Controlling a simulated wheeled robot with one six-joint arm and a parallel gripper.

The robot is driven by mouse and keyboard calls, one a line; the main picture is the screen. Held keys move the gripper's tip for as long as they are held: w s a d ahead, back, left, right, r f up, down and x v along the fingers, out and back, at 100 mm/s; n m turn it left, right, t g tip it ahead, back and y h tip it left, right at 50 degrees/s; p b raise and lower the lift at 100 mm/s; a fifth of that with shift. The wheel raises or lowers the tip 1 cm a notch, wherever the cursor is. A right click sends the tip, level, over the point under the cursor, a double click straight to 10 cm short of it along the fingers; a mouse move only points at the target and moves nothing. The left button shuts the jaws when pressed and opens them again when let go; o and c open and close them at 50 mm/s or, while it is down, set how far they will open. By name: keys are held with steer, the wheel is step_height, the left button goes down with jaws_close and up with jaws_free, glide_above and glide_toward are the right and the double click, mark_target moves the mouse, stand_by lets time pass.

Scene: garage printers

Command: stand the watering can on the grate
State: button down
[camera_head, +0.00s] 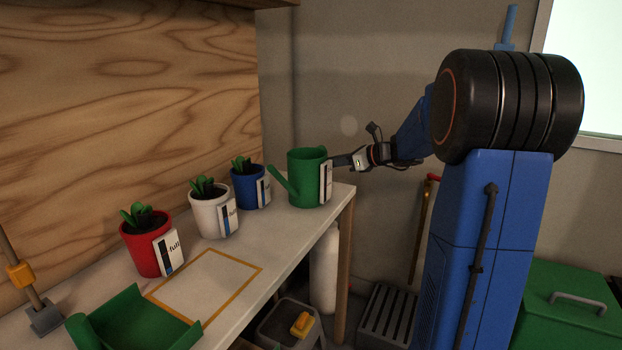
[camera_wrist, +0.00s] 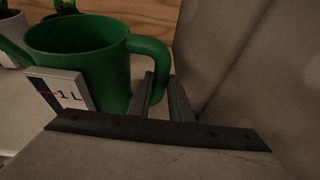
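The green watering can (camera_head: 306,178) stands upright at the far right end of the bench, its spout pointing left and a white label on its side. In the wrist view the can (camera_wrist: 85,65) shows its handle on the right and a "1 L" label. My gripper (camera_head: 338,162) reaches in from the right at the can's handle side. In the wrist view the fingers of my gripper (camera_wrist: 161,95) lie on either side of the handle's lower part; I cannot tell whether they press on it. A dark slatted grate (camera_head: 386,314) sits low beside the bench, partly cut off below.
Red (camera_head: 147,241), white (camera_head: 213,208) and blue (camera_head: 250,186) plant pots line the back of the bench. An orange outlined square (camera_head: 208,286) is empty. A green tray (camera_head: 130,325) lies in front. A grey bin (camera_head: 272,326) and green box (camera_head: 570,305) stand low down.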

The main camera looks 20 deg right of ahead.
steer(key=shift+r, duration=0.15)
steer(key=shift+r, duration=2.4)
